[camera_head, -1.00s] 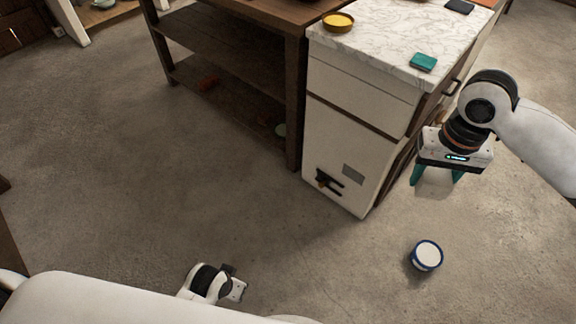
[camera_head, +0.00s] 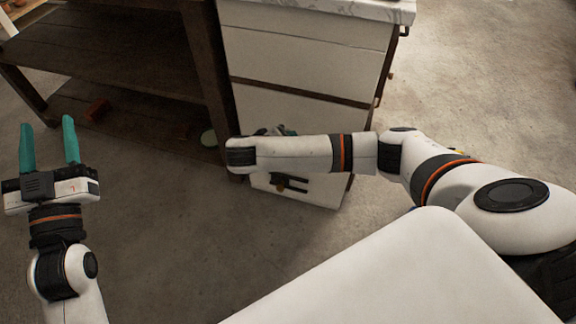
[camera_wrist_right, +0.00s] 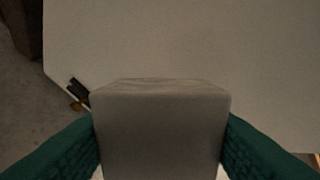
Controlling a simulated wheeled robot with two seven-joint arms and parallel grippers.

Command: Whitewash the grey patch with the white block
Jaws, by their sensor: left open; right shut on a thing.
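The white block (camera_wrist_right: 160,130) is held between the two teal fingers of my right gripper (camera_wrist_right: 160,120) and looks greyish in shadow. Its far end faces the white cabinet panel (camera_wrist_right: 200,45); I cannot tell whether it touches. In the head view my right arm crosses in front of the cabinet side (camera_head: 305,110) and hides most of the right gripper and the block. The grey patch is not visible now in either view. My left gripper (camera_head: 48,135) is open and empty at the left, fingers pointing up, in front of the dark wooden shelf.
A black fitting (camera_head: 288,182) sits low on the cabinet side, and it shows at the left of the wrist view (camera_wrist_right: 79,92). The floor right of the cabinet is clear.

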